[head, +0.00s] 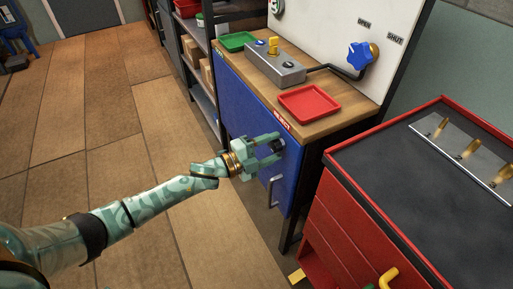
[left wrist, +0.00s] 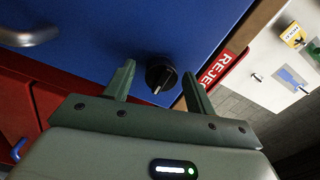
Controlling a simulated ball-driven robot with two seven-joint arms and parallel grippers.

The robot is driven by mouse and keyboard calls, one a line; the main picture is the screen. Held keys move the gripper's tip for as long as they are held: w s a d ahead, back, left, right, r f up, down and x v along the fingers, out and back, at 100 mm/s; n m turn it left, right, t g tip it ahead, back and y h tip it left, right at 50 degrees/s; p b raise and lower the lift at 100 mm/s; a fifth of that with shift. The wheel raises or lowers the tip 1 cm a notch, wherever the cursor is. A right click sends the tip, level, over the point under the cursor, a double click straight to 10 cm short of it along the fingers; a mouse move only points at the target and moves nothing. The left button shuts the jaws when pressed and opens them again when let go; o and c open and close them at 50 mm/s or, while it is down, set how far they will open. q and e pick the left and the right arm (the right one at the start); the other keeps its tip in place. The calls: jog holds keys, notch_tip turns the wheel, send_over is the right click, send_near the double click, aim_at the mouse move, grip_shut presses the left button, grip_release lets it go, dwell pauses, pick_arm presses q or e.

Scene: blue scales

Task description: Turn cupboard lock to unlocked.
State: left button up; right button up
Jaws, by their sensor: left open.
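The cupboard is a blue door (head: 240,105) under a wooden worktop; it also fills the upper left of the left wrist view (left wrist: 110,35). Its lock is a round black knob (left wrist: 161,75), which also shows in the head view (head: 278,146), partly hidden by my gripper. My left gripper (head: 277,149) is open in front of the lock. In the left wrist view the knob appears between its two fingertips (left wrist: 158,77), and I see no clear contact. The lock's markings are not readable. My right gripper is not in view.
A metal door handle (head: 272,190) sits below the lock. A red "REJECT" label (left wrist: 222,66) is beside it. A red drawer cabinet (head: 345,235) stands close on the right. The worktop holds a red tray (head: 309,103), a green tray (head: 237,41) and a grey box (head: 275,67). Floor at left is clear.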

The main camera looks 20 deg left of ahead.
pick_arm(q)
jog(key=p+v, duration=0.3)
jog(key=v, duration=1.3)
jog(key=shift+p, duration=0.3)
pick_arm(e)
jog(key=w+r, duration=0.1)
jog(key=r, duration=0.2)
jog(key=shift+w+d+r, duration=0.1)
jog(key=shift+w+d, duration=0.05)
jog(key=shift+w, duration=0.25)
